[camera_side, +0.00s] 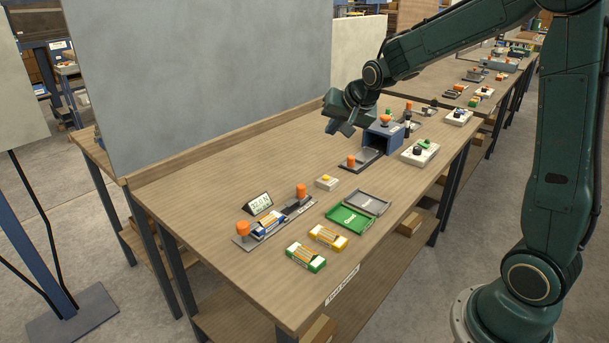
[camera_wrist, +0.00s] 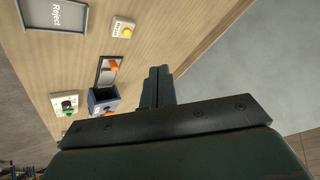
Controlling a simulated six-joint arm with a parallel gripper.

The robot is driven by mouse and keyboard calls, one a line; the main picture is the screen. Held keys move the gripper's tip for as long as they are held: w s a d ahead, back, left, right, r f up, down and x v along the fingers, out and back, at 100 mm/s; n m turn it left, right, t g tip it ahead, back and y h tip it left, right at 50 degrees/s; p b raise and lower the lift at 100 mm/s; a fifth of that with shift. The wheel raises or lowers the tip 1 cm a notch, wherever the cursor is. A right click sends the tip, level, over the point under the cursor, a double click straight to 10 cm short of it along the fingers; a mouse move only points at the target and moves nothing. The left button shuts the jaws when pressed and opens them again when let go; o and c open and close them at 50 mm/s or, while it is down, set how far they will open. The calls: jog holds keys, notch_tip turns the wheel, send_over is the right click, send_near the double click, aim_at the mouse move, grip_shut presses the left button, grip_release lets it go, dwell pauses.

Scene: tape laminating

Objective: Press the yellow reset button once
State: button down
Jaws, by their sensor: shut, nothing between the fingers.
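The yellow reset button (camera_side: 326,178) sits on a small pale box (camera_side: 327,184) in the middle of the table. In the wrist view the yellow button (camera_wrist: 127,32) and its labelled pale box (camera_wrist: 120,25) are near the top, ahead and left of the fingers. My gripper (camera_side: 338,127) is above the back of the table, beyond the button and left of the blue machine, clear of the button. In the wrist view my gripper (camera_wrist: 158,69) has its two fingers together with nothing between them. The button is fully visible in both views.
A blue machine (camera_side: 383,136) with an orange-knobbed slide stands near my gripper. A white control box (camera_side: 420,152) is right of it. A green tray (camera_side: 348,219), a grey tray (camera_side: 368,202), cartons (camera_side: 327,237) and an orange-knobbed fixture (camera_side: 272,218) lie nearer. A grey panel (camera_side: 200,80) stands behind.

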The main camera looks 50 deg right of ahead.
jog(key=w+d+f+m+h, duration=0.1)
jog(key=w+d+f+m, duration=0.2)
jog(key=w+d+f, duration=0.4)
jog(key=shift+w+d+f+m+t, duration=0.15)
jog(key=shift+d+f+m+t, duration=0.2)
jog(key=shift+d+f, duration=0.45)
jog(key=shift+a+f, duration=0.1)
send_over(327, 181)
jog(key=shift+f, duration=4.3)
jog(key=shift+f, duration=0.15)
jog(key=shift+f, duration=0.3)
jog(key=shift+f, duration=0.5)
jog(key=shift+r, duration=0.9)
jog(key=shift+r, duration=0.15)
